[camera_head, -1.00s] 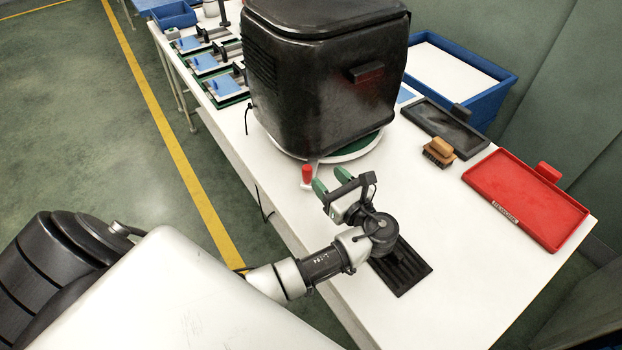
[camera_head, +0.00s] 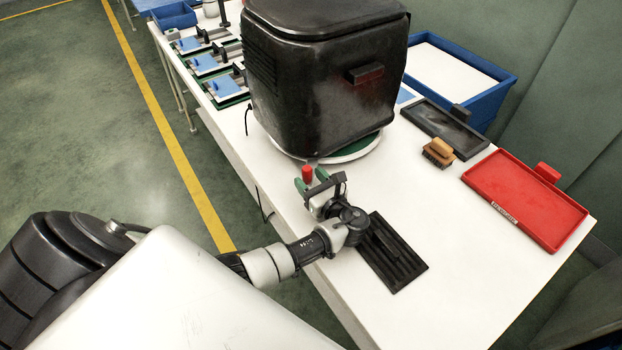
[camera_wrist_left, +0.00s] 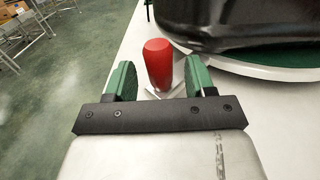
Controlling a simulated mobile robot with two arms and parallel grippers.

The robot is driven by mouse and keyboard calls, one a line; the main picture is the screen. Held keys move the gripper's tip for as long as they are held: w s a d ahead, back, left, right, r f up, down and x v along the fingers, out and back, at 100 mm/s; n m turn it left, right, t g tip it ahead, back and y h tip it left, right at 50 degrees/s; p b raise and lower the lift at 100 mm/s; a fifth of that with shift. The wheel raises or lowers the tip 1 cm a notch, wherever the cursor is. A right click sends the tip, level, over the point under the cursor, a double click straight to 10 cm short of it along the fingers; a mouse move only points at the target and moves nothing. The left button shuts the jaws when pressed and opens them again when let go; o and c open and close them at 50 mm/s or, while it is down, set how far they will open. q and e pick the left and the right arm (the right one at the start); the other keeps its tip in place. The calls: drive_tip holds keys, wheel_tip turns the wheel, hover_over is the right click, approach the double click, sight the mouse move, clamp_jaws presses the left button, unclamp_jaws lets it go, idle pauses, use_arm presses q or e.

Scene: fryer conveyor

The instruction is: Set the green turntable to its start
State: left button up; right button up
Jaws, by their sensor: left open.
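The green turntable (camera_head: 372,144) with a pale rim lies on the white table under a large black fryer (camera_head: 325,90), which hides most of it. A red handle (camera_head: 307,174) stands upright at the turntable's near-left edge. My left gripper (camera_head: 311,184) is open, with its green fingertips on either side of the red handle. In the left wrist view the red handle (camera_wrist_left: 158,63) shows between and slightly beyond the two fingers, with gaps on both sides. Part of the turntable's green edge (camera_wrist_left: 270,70) shows at the right there. My right gripper is not in view.
A black slotted mat (camera_head: 393,252) lies beside my left wrist. A brush (camera_head: 439,152), a dark tray (camera_head: 445,128), a red tray (camera_head: 525,205) and a blue bin (camera_head: 490,105) stand to the right. The near right tabletop is clear.

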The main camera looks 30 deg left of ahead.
use_arm(q)
drive_tip(key=shift+c, duration=0.4)
clamp_jaws()
drive_tip(key=shift+a, duration=0.1)
